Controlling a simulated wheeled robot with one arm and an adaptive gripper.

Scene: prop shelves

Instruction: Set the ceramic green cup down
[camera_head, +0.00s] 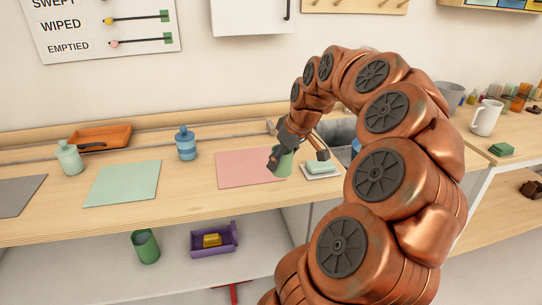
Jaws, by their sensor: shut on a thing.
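A green cup (284,165) is upright in my gripper (275,160), over the right edge of the pink mat (242,169) on the wooden counter. My gripper is shut on the cup's side, with one dark finger showing at its left. I cannot tell whether the cup's base touches the mat or hangs just above it. A second, darker green cup (145,247) stands on the lower shelf.
A soap dish with a green bar (319,169) sits close right of the held cup. A light green mat (123,183), a blue bottle (186,144), a pale green bottle (69,158) and an orange tray (100,137) are to the left. The pink mat's left part is clear.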

